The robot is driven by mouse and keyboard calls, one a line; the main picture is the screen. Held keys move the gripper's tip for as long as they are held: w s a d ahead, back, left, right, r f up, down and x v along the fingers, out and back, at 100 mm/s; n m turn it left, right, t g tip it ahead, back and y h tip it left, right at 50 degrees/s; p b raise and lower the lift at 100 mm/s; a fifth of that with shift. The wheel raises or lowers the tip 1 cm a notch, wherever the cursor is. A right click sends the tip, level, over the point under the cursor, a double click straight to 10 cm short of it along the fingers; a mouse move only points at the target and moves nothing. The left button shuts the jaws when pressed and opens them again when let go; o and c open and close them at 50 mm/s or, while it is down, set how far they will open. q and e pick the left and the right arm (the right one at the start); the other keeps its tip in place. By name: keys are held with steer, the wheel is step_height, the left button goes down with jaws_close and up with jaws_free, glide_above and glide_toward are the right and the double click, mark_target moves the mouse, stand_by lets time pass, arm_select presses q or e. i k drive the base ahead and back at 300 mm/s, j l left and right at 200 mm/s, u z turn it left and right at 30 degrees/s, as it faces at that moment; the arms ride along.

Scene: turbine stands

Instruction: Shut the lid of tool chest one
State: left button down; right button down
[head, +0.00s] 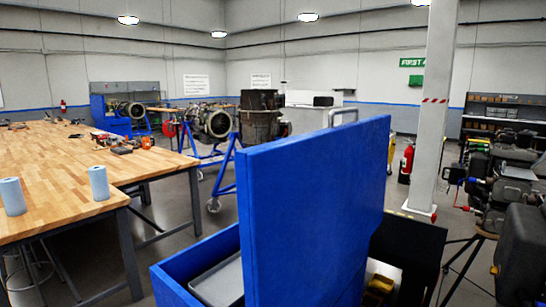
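A blue tool chest (169,285) stands open at the bottom middle of the head view. Its blue lid (305,205) is raised to about upright and hides much of what lies behind it. A grey tray (217,281) is visible inside the chest, left of the lid. No number shows on the chest, so I cannot tell from a marking which one it is. Neither of my grippers is in view.
A wooden workbench (60,170) with two blue paper rolls is at left. A dark open box (418,245) is right of the lid. A white column (433,120) and dark machinery on a stand (497,190) are at right. Engines on blue stands are behind.

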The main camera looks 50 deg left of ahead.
mark_target(308, 203)
steer(key=i+l+u, duration=0.1)
steer(key=u, duration=0.35)
steer(key=i+l+u, duration=0.2)
steer(key=u, duration=0.25)
steer(key=i+l+u, duration=0.15)
steer(key=u, duration=0.35)
steer(key=l, duration=0.1)
